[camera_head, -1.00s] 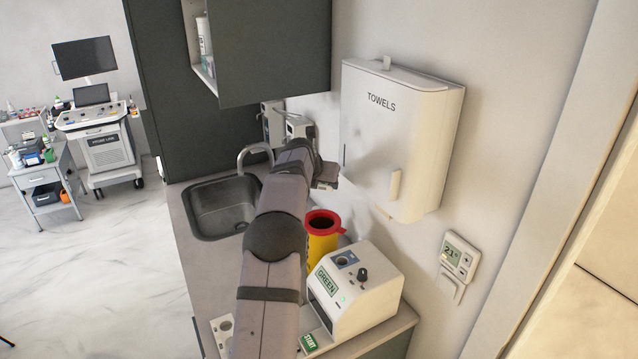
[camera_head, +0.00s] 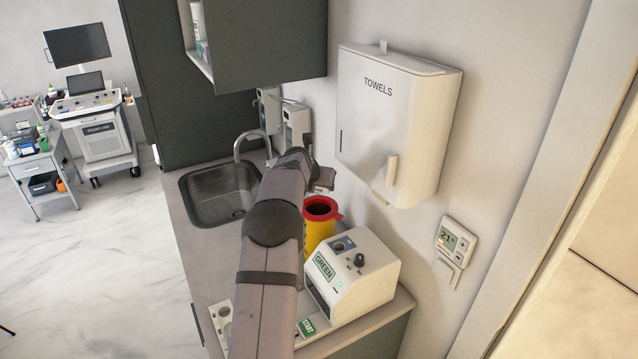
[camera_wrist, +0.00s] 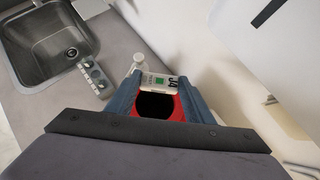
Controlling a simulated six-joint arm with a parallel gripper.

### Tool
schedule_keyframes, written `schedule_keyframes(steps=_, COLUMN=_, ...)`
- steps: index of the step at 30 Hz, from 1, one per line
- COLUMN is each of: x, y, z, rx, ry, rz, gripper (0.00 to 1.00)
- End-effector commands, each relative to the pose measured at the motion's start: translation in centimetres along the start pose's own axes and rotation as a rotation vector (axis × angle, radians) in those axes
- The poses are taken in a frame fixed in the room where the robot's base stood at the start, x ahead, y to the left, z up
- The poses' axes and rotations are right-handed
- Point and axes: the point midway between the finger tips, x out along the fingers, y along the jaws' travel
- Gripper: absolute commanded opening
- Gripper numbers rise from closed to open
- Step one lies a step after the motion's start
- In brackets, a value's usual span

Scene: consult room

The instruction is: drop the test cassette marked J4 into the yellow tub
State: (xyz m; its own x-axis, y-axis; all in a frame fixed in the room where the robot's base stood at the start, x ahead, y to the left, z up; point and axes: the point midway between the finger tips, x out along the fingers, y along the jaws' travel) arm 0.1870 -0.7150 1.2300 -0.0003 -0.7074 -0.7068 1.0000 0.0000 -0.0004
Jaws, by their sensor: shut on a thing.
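My gripper (camera_wrist: 157,84) is shut on the test cassette (camera_wrist: 153,80), a small white piece with a green patch and dark "J4" lettering at its right end. The cassette lies across between the two blue-grey fingers. In the wrist view the tub's red rim (camera_wrist: 179,108) and dark opening show just beyond and below it, partly hidden by the fingers. In the head view the yellow tub (camera_head: 317,232) with its red rim stands on the counter behind the white device. My gripper (camera_head: 322,178) is above the tub there, apart from it.
A white device (camera_head: 352,283) labelled GREEN stands in front of the tub. A towel dispenser (camera_head: 395,125) hangs on the wall close to the right. The sink (camera_head: 218,194) is at the left. A grey holder (camera_wrist: 95,76) with round wells lies beside the sink.

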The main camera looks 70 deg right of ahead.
Motion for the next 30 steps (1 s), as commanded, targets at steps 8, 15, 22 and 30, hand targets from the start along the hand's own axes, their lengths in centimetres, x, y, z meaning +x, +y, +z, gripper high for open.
schedule_keyframes(steps=8, x=0.0, y=0.0, z=0.0, rx=0.000, ry=0.000, rz=0.000, gripper=0.69)
schedule_keyframes(steps=15, x=-0.1, y=0.0, z=0.0, rx=0.000, ry=0.000, rz=0.000, gripper=0.69)
schedule_keyframes(steps=22, x=-1.4, y=0.0, z=0.0, rx=0.000, ry=-0.002, rz=0.001, gripper=0.69)
schedule_keyframes(steps=30, x=-4.5, y=0.0, z=-0.1, rx=0.001, ry=-0.002, rz=0.001, gripper=0.69)
